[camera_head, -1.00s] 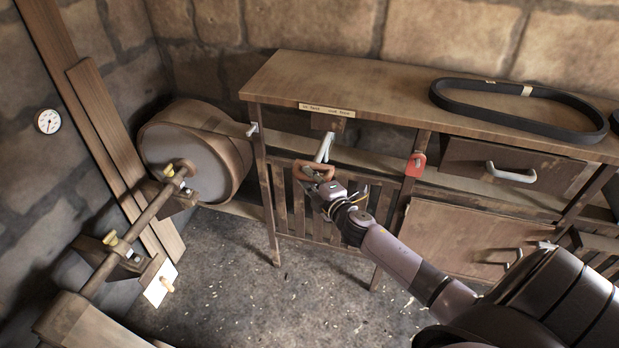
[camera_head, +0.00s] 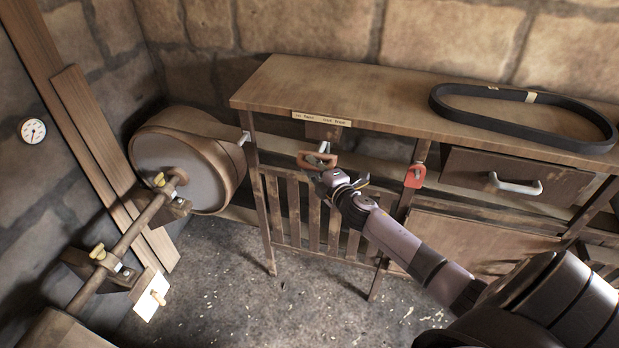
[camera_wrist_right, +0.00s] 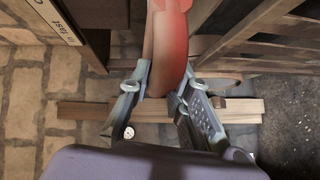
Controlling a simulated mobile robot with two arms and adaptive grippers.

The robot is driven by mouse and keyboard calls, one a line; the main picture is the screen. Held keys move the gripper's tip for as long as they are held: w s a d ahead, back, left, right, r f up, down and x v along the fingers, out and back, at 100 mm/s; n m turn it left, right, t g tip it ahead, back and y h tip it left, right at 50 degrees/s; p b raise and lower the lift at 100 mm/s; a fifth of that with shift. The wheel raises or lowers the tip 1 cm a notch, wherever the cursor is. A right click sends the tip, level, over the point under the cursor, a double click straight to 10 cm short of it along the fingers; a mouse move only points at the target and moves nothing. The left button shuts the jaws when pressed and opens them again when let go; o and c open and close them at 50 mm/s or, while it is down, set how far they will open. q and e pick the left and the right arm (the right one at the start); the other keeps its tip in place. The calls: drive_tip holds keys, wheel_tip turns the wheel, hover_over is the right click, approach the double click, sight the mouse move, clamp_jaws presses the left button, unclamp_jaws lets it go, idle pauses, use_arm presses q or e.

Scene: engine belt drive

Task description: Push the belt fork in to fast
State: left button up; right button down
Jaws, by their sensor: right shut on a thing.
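The belt fork's handle (camera_head: 306,163) is a brown-orange grip below the front edge of the bench. A short length of its grey rod (camera_head: 324,147) shows above the grip, under the label plate (camera_head: 321,119), whose small print seems to read "in fast" and "out loose". My right gripper (camera_head: 324,170) is shut on the handle. In the right wrist view the handle looks red (camera_wrist_right: 172,50) and lies between the two fingers of my right gripper (camera_wrist_right: 160,95). The rod's inner end is hidden by the bench. My left gripper is not in view.
A large drum pulley (camera_head: 185,160) stands left of the bench (camera_head: 350,85). A black belt (camera_head: 450,108) lies on the bench top. A red tag-like part (camera_head: 414,176) hangs on the post right of my gripper. Slatted panels lie below. Floor in front is clear.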

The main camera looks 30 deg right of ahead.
drive_tip(key=shift+w+d, duration=0.1)
drive_tip(key=shift+d, duration=0.25)
drive_tip(key=shift+a+r, duration=0.1)
drive_tip(key=c, duration=1.8)
unclamp_jaws()
drive_tip(key=o, duration=0.3)
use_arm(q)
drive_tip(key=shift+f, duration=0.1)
use_arm(e)
drive_tip(key=shift+o, duration=0.2)
drive_tip(key=shift+a, duration=0.1)
